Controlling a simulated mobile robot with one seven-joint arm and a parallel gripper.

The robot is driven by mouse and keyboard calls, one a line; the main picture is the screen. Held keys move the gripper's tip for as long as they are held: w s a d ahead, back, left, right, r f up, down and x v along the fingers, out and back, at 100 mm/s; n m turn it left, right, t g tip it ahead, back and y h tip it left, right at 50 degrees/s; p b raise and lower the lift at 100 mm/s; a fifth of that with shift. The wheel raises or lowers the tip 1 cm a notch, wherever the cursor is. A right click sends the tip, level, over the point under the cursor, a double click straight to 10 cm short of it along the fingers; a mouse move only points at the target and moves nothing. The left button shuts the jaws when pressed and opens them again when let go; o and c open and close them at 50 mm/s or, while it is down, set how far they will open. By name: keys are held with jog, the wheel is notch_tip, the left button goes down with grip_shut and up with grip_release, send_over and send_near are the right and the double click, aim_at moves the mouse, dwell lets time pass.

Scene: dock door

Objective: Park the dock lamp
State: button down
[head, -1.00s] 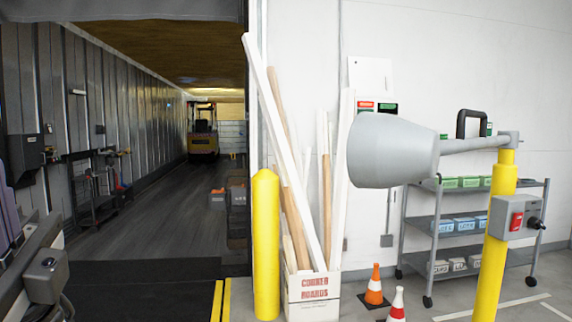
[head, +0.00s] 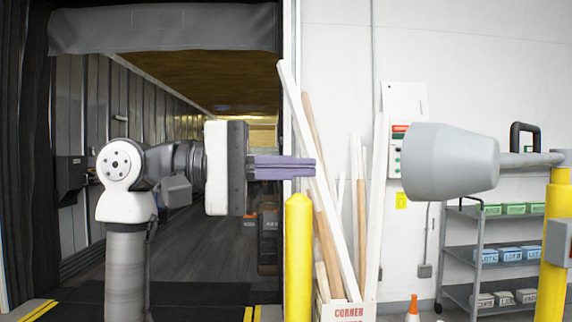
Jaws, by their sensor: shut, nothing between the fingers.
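The dock lamp (head: 450,162) is a large grey cone-shaped head on a short grey arm (head: 532,159). The arm joins the top of a yellow post (head: 555,250) at the right edge. My gripper (head: 314,167) has purple fingers, shut and empty. It points right, at about the lamp's height in the picture, with a clear gap to the lamp.
A yellow bollard (head: 299,258) stands below my fingers. Behind it, a corner-boards box (head: 347,312) holds tall white and brown boards (head: 322,190). A shelf cart (head: 480,262) with labelled bins and an orange cone (head: 412,306) are at the right. The trailer opening is behind my arm.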

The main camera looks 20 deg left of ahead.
jog(key=d+p, duration=0.1)
jog(key=d, duration=0.8)
jog(key=shift+s+d+p, duration=0.15)
jog(key=shift+s+p, duration=0.05)
jog(key=shift+p, duration=0.15)
jog(key=shift+s, duration=0.1)
